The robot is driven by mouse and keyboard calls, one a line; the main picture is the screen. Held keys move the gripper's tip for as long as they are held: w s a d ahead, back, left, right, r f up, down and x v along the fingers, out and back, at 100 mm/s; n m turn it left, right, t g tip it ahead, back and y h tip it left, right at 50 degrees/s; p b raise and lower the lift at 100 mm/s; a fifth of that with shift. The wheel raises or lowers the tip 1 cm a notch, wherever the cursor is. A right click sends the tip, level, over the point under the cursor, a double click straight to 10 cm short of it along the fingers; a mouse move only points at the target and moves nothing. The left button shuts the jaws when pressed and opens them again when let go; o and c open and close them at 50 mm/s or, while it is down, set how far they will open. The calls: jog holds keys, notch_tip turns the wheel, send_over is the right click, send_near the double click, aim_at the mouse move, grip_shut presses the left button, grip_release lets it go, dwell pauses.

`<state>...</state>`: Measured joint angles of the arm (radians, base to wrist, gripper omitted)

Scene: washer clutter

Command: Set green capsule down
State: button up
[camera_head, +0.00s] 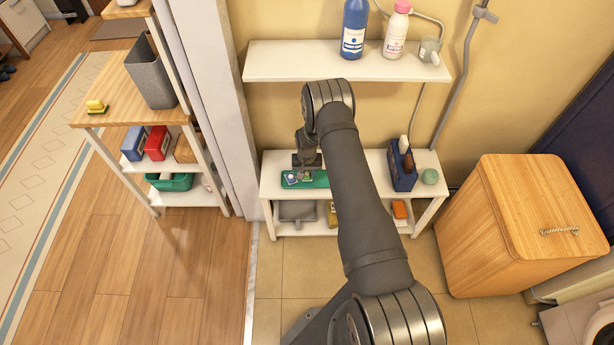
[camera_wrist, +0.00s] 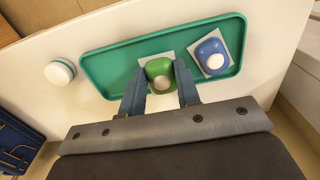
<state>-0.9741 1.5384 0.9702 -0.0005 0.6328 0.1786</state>
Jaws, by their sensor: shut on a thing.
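The green capsule (camera_wrist: 159,72), with a pale round spot on top, is between the fingertips of my gripper (camera_wrist: 160,88), which is shut on it. It is over a white square in the green tray (camera_wrist: 112,63); I cannot tell whether it touches the tray floor. The blue capsule (camera_wrist: 212,55) lies on another white square at the tray's right end in the wrist view. In the head view my gripper (camera_head: 306,168) is over the left part of the tray (camera_head: 320,179), partly hidden by my arm.
A white and green round item (camera_wrist: 59,71) stands on the shelf beside the tray. A dark blue caddy with bottles (camera_head: 402,168) and a green ball (camera_head: 429,176) stand to the right. An upper shelf (camera_head: 290,62) with bottles hangs above. A wooden hamper (camera_head: 520,225) is at right.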

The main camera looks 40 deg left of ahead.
aim_at(307, 175)
jog(key=shift+f, duration=0.8)
jog(key=shift+f, duration=0.2)
jog(key=o, duration=0.7)
notch_tip(307, 175, up, 12)
jog(key=shift+r, duration=0.2)
